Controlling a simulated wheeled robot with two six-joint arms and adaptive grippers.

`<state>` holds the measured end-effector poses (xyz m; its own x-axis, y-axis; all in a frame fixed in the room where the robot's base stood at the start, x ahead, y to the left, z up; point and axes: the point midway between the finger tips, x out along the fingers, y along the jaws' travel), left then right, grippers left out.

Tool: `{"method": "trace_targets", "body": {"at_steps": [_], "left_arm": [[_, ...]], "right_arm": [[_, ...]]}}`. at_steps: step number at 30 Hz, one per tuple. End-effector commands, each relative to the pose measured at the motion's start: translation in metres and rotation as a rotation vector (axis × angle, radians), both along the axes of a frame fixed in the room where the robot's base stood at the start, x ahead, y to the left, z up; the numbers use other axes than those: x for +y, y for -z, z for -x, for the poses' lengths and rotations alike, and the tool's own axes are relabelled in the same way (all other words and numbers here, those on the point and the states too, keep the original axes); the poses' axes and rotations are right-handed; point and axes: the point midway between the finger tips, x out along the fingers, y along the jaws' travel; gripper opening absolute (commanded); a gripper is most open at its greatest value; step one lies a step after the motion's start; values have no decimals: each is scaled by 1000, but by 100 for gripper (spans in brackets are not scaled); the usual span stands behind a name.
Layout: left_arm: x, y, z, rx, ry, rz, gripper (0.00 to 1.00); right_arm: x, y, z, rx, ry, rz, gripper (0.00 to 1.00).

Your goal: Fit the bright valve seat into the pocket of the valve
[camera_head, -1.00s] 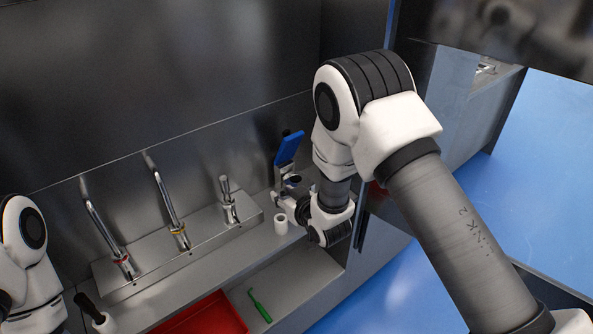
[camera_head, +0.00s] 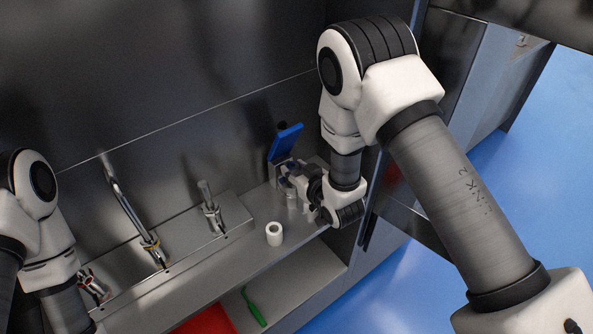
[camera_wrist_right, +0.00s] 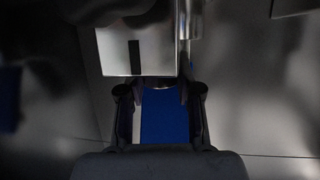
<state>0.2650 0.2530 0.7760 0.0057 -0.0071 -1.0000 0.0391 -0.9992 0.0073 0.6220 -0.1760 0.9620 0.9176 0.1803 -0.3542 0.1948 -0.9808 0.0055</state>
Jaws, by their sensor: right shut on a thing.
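The valve (camera_head: 285,143), with an upright blue part over a metal body, stands at the back right of the steel ledge. My right gripper (camera_head: 300,178) is in front of its lower part and covers much of it, including any pocket. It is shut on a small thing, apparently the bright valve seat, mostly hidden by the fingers. In the right wrist view the right gripper (camera_wrist_right: 160,92) has a small pale curved edge between its fingertips, below a metal block and above a blue surface. Whether the seat touches the valve cannot be told.
A white ring-shaped piece (camera_head: 274,234) stands alone on the ledge. Taps (camera_head: 153,248) rise from a metal block to the left. A red tray (camera_head: 207,321) and a green tool (camera_head: 253,307) lie lower at the front. The ledge around the white piece is clear.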

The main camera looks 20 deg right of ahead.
Motion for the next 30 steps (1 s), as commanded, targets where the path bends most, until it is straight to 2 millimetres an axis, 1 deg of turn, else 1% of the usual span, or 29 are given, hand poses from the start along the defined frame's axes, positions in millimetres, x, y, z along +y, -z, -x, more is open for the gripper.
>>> {"method": "trace_targets", "body": {"at_steps": [1,5,6,7,8,17,20,23,30], "left_arm": [[0,6,0,0,0,0,64],[0,3,0,0,0,0,64],[0,3,0,0,0,0,64],[0,3,0,0,0,0,64],[0,3,0,0,0,0,64],[0,3,0,0,0,0,64],[0,6,0,0,0,0,64],[0,13,0,0,0,0,64],[0,31,0,0,0,0,64]], "right_arm": [[0,17,8,31,-2,2,0],[0,14,8,31,-2,2,0],[0,15,8,32,-2,2,41],[0,15,8,32,-2,2,52],[0,15,8,31,-2,2,59],[0,12,7,26,-1,2,59],[-1,10,13,26,0,2,59],[-5,5,29,27,0,2,59],[-16,-17,85,25,2,1,59]]}}
